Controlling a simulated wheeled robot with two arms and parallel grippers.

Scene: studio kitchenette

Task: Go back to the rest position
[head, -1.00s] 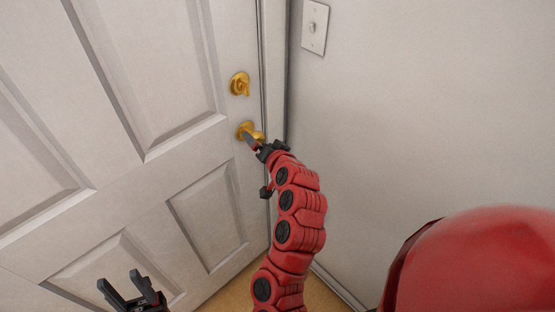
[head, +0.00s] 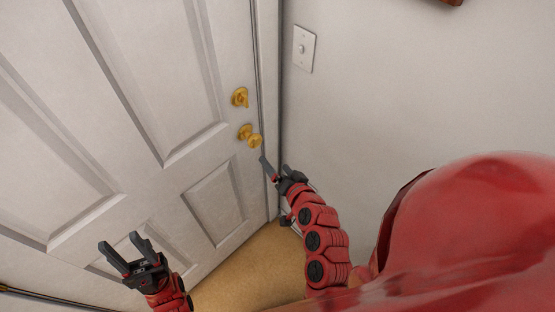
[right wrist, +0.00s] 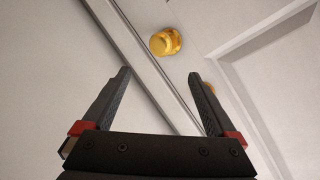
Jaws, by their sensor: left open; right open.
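My left gripper (head: 125,252) is open and empty at the lower left of the head view, in front of the white door (head: 150,190). My right gripper (head: 265,165) is just below and right of the brass door knob (head: 250,136) in the head view. In the right wrist view, the right gripper (right wrist: 160,75) is open with nothing between its fingers. The knob (right wrist: 165,41) shows beyond its fingertips, apart from them. The door looks shut against its frame.
A brass deadbolt (head: 240,97) sits above the knob. A white light switch (head: 303,49) is on the wall (head: 400,90) to the right of the door. Tan floor (head: 245,270) shows clear between my arms. A brown object (head: 452,2) is cut off at the top edge.

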